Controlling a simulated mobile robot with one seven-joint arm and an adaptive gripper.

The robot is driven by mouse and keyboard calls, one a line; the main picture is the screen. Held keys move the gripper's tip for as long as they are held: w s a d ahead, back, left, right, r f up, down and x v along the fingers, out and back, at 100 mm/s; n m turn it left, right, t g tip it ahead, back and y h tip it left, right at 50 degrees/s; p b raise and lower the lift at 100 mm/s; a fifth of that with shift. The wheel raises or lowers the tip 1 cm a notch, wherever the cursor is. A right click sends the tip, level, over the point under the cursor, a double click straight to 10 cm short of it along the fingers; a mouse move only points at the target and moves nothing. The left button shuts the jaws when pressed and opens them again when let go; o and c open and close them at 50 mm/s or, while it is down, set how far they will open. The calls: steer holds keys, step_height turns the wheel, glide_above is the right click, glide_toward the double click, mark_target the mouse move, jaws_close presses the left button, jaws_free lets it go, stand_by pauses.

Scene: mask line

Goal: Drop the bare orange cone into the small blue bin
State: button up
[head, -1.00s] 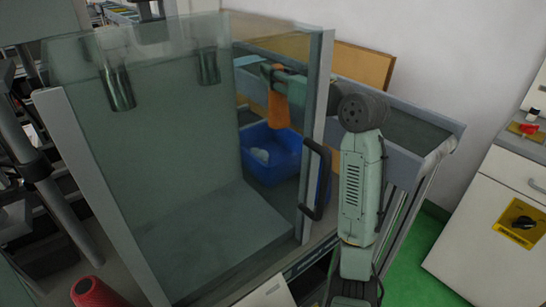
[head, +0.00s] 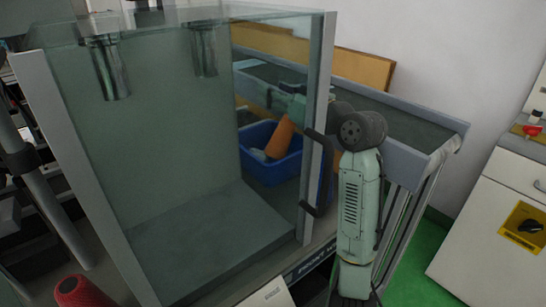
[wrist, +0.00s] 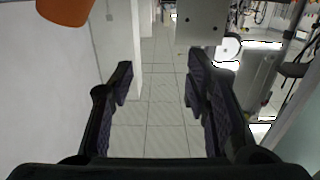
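The bare orange cone (head: 281,138) is seen through the glass, tilted, with its lower end within the outline of the small blue bin (head: 268,174). Whether it touches the bin is unclear. My gripper (head: 290,102) is just above the cone, partly hidden by the glass panel's frame and my arm. In the wrist view my gripper's fingers (wrist: 158,82) are spread apart with nothing between them. An orange surface (wrist: 66,10), likely the cone, shows at the top left corner, outside the fingers.
A clear enclosure with a grey frame post (head: 318,125) and black handle (head: 318,172) stands close to my arm. A conveyor (head: 400,125) runs behind. A pale item (head: 257,154) lies in the bin. A red textured object (head: 82,292) is at lower left.

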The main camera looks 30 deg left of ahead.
steer(key=shift+o, duration=0.6)
step_height(320, 180, up, 10)
stand_by(0.6)
